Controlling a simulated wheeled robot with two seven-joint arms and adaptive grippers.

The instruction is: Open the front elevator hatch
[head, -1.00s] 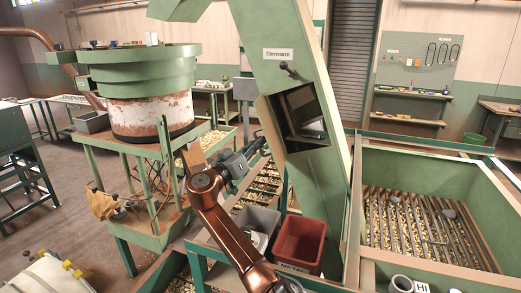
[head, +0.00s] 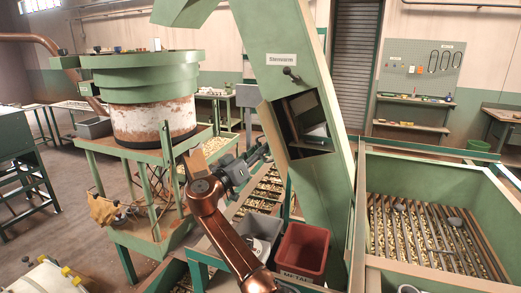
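The green sloping elevator (head: 312,205) stands in the middle of the head view. Its front hatch opening (head: 312,118) shows dark inside. The hatch panel (head: 271,130) stands swung out at the opening's left edge. A dark knob or latch (head: 291,74) sits above the opening, under a white label. My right gripper (head: 262,152) is just left of the panel's lower part, small and seen from behind. I cannot tell whether it touches the panel or whether its fingers are open. My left gripper is not in view.
A red bin (head: 302,250) and a grey bin (head: 256,230) stand below the elevator. A round green hopper (head: 140,75) on a frame stands at left. A large green hopper (head: 435,165) with bars over nuts fills the right. Bare floor shows at far left.

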